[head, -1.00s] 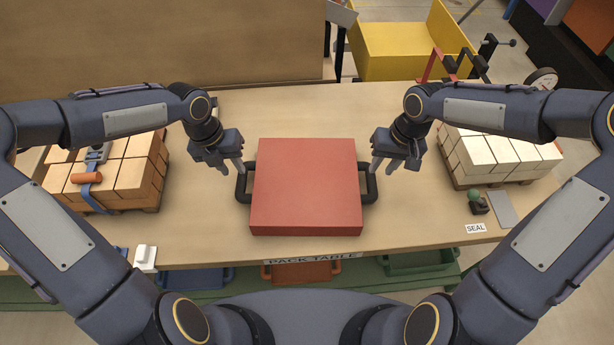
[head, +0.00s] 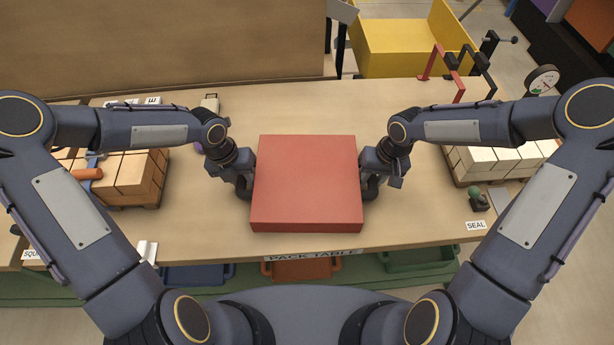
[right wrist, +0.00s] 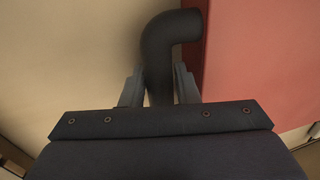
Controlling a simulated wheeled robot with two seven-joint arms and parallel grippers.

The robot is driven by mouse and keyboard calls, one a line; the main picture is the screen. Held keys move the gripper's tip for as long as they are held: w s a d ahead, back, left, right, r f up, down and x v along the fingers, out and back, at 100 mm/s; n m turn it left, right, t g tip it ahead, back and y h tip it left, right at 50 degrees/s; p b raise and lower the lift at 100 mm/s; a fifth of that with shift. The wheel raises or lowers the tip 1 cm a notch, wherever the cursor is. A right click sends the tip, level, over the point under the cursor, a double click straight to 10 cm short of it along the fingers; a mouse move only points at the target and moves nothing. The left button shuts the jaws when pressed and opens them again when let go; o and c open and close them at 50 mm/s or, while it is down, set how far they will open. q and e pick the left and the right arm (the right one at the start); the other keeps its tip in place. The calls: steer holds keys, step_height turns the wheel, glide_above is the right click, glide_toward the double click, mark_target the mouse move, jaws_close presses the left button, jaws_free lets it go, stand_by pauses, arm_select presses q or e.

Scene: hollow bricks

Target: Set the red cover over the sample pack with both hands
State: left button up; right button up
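The red cover (head: 305,183) lies flat at the middle of the pack table, with a black handle on its left and right sides. My left gripper (head: 245,190) is at the left handle; its fingers are mostly hidden, so I cannot tell whether it is closed. My right gripper (head: 370,186) is at the right handle. In the right wrist view, its fingers (right wrist: 160,88) lie against both sides of the black handle (right wrist: 165,45), next to the red side of the cover (right wrist: 255,65). I cannot make out the sample pack.
The pack table (head: 300,105) is clear behind the cover. Tan bricks (head: 135,175) stand on a pallet at the left, pale bricks (head: 500,160) on another at the right. A green-knobbed stamp (head: 478,199) is by the SEAL label. A yellow bin (head: 400,50) stands behind.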

arm_select(q)
jaws_close()
arm_select(e)
jaws_close()
arm_select(q)
steer(key=shift+r, duration=0.1)
arm_select(e)
steer(key=shift+r, duration=0.1)
